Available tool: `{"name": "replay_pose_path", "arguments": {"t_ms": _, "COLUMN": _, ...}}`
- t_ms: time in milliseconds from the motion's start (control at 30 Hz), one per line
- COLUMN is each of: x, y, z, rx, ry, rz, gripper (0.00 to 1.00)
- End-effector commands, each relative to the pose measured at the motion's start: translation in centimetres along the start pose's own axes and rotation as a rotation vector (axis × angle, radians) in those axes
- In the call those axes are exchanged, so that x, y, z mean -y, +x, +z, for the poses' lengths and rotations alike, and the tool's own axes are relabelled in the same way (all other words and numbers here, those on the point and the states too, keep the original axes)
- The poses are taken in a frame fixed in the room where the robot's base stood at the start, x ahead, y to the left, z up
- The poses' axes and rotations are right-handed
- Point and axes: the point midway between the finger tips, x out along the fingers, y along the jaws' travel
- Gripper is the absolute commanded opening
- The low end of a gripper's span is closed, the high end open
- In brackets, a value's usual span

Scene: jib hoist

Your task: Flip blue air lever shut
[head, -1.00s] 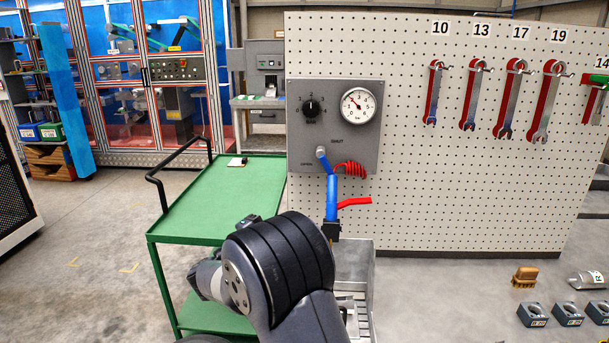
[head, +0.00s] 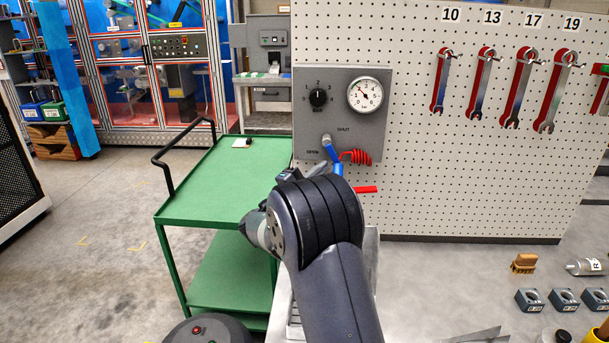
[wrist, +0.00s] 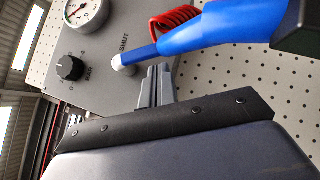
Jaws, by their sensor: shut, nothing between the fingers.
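The blue air lever (head: 332,151) sits on a pale round pivot low on the grey panel (head: 300,112), between the SHUT and OPEN labels. It slants down and right from the pivot in the head view. In the wrist view the lever (wrist: 143,53) runs right from its pivot toward a larger blue body with a black end. My gripper (wrist: 157,75) is shut and empty, its tips close beside the lever near the pivot. I cannot tell whether they touch.
The panel carries a black knob (head: 318,98), a gauge (head: 366,95) and a red coiled hose (head: 357,157). A red handle (head: 365,189) shows beside my arm. A green cart (head: 215,185) stands left. Wrenches hang on the pegboard (head: 430,180).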

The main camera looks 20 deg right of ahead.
Motion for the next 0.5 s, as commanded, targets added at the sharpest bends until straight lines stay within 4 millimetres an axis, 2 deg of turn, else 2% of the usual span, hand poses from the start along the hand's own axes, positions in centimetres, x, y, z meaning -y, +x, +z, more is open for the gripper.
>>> {"name": "replay_pose_path", "arguments": {"t_ms": 133, "x": 0.01, "y": 0.53, "z": 0.56, "rx": -0.001, "ry": -0.001, "rz": 0.0, "gripper": 0.0}}
{"name": "replay_pose_path", "arguments": {"t_ms": 500, "x": 0.12, "y": 0.56, "z": 0.6, "rx": -0.001, "ry": -0.001, "rz": -0.001, "gripper": 0.0}}
